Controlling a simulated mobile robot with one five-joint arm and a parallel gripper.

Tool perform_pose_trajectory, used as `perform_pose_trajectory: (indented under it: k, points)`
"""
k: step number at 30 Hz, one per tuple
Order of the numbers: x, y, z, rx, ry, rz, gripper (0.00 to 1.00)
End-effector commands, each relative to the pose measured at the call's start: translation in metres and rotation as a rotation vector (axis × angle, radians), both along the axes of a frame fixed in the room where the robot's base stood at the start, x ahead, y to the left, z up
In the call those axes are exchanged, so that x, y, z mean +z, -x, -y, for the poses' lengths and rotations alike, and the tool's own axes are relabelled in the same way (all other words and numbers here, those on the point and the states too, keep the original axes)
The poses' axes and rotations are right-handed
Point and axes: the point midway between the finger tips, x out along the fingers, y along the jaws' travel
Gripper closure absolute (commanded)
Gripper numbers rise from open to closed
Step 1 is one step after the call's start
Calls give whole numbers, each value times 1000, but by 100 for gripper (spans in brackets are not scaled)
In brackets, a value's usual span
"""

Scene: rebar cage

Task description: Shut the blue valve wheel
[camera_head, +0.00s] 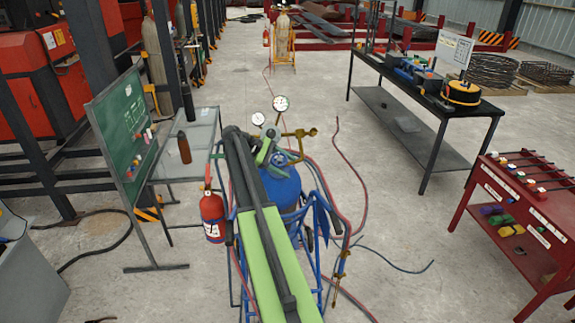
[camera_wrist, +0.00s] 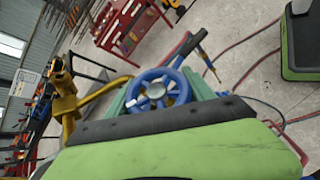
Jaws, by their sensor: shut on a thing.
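The blue valve wheel (camera_wrist: 157,90) is round with spokes and a pale hub. In the wrist view it sits between the two green fingers of my gripper (camera_wrist: 160,92), which are shut on its rim from both sides. In the head view the wheel (camera_head: 279,158) shows small at the top of a blue gas cylinder (camera_head: 284,186), with my gripper (camera_head: 270,153) at it. My dark and green arm hides part of the cylinder. A brass regulator (camera_head: 299,133) with two round gauges (camera_head: 281,103) stands beside the wheel; brass also fills the left of the wrist view.
A red fire extinguisher (camera_head: 212,215) hangs left of the cylinder on a blue cart (camera_head: 313,222). Hoses (camera_head: 350,190) trail over the floor on the right. A green board (camera_head: 124,128) stands left; a black table (camera_head: 436,140) and red cart (camera_head: 515,240) stand right.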

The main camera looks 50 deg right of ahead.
Motion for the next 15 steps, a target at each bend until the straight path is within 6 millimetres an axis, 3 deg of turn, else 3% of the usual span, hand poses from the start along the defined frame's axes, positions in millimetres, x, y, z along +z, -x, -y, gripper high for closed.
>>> perform_pose_trajectory:
  k: [4,5,9,15]
  points:
    - [0,0,0,-1,-1,0,79]
    - [0,0,0,-1,-1,0,37]
    - [0,0,0,-1,-1,0,19]
    - [0,0,0,1,-1,-1,18]
